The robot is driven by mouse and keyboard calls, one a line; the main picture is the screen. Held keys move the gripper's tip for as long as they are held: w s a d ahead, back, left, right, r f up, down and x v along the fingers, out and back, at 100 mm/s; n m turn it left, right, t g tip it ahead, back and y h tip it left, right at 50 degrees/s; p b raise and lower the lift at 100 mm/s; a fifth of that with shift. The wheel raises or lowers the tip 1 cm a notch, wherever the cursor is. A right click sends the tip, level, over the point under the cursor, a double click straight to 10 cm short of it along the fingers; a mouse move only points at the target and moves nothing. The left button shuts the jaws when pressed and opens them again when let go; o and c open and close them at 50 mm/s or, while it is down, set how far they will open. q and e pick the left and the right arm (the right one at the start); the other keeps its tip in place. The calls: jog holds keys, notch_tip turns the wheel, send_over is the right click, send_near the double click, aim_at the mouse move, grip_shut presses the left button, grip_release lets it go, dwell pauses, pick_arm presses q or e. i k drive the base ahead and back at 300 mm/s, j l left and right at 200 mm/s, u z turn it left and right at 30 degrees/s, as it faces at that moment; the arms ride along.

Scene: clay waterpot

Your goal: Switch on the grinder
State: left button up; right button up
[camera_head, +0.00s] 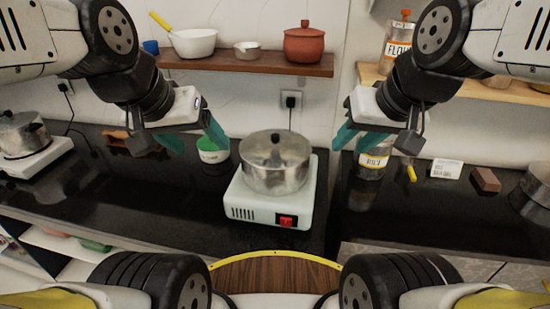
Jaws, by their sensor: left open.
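A white boxy appliance (243,205) with a red switch (286,221) on its front stands on the dark counter at the centre. A lidded metal pot (274,166) sits on top of it. It looks like the grinder, but I cannot tell for sure. I cannot tell the switch's position. My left gripper (193,140) is open and empty, above the counter to the left of the pot. My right gripper (357,140) looks open and empty, to the right of the pot in front of a labelled jar. Both are apart from the appliance.
A green-and-white container (213,155) stands behind the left gripper. A labelled jar (372,162), a white card (446,168) and a brown block (486,180) are on the right counter. Another pot (20,133) on a white base (38,158) stands far left. A shelf (240,64) hangs above.

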aim_at(286, 222)
jog(key=k+l+u, duration=0.15)
jog(key=k+u, duration=0.25)
jog(key=k+l+u, duration=0.1)
jog(key=k+u, duration=0.25)
